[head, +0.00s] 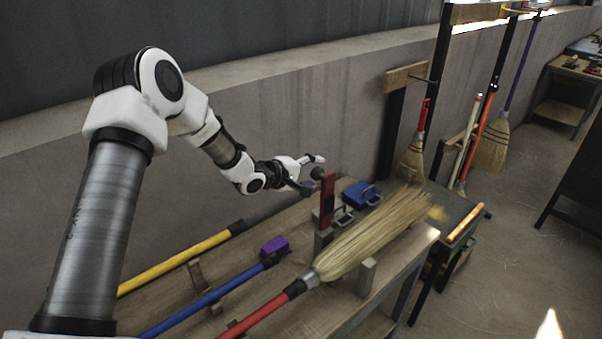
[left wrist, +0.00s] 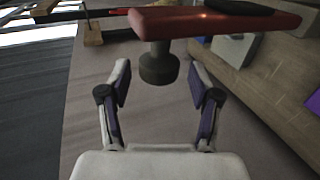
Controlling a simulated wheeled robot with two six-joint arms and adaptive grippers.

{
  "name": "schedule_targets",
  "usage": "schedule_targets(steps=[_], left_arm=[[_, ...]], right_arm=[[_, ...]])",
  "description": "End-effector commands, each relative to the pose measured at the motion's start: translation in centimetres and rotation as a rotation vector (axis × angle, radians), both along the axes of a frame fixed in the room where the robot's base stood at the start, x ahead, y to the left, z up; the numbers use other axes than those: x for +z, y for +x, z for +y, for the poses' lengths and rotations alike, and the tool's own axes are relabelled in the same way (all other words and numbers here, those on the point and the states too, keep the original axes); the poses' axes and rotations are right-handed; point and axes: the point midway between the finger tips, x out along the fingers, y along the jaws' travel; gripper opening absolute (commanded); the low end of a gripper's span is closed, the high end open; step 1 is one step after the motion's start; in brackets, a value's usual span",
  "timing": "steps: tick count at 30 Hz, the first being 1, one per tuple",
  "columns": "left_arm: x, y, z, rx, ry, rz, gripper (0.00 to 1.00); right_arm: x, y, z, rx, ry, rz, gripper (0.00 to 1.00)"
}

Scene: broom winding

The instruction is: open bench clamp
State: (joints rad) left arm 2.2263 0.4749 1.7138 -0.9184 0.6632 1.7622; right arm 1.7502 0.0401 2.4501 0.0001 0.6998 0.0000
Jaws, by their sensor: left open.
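The bench clamp shows in the head view as an upright red bar (head: 327,200) with a dark round knob (head: 317,174) near its top. It stands on the workbench (head: 400,262) behind the straw broom head (head: 372,236). My left gripper (head: 308,173) is at the knob's height, to the left of the red bar. In the left wrist view the red bar (left wrist: 185,22) crosses the top and the dark knob (left wrist: 158,66) points toward my open left gripper (left wrist: 160,82). The knob lies between and just beyond the fingertips; I see no contact. My right gripper is out of view.
The broom has a red handle (head: 262,317). A blue handle with a purple block (head: 274,246) and a yellow handle (head: 182,262) lie left of it. A blue object (head: 362,194) sits behind the clamp. A grey post (head: 367,277) stands before the broom head. A wall rises behind.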

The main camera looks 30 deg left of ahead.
Motion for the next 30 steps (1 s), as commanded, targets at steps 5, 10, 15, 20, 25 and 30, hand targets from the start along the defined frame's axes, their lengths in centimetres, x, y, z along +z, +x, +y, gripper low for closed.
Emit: schedule_targets(steps=[5, 10, 15, 20, 25, 30], left_arm=[[1.7, -3.6, 1.4, 0.004, -0.008, -0.002, 0.63], [3.4, -7.3, 2.6, 0.001, -0.01, -0.003, 0.63], [4.1, -9.1, 3.2, -0.002, -0.004, -0.001, 0.63], [4.0, -9.3, 3.2, -0.004, -0.001, 0.002, 0.63], [4.0, -9.3, 3.2, -0.003, -0.001, 0.001, 0.63], [4.0, -9.3, 3.2, -0.003, -0.001, 0.001, 0.63]], right_arm=[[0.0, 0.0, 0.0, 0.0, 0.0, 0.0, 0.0], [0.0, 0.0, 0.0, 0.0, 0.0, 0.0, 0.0], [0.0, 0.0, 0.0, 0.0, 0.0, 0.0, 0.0], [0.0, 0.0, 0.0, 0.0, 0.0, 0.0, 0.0], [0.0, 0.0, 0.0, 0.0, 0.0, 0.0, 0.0], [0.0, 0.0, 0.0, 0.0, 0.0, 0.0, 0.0]])
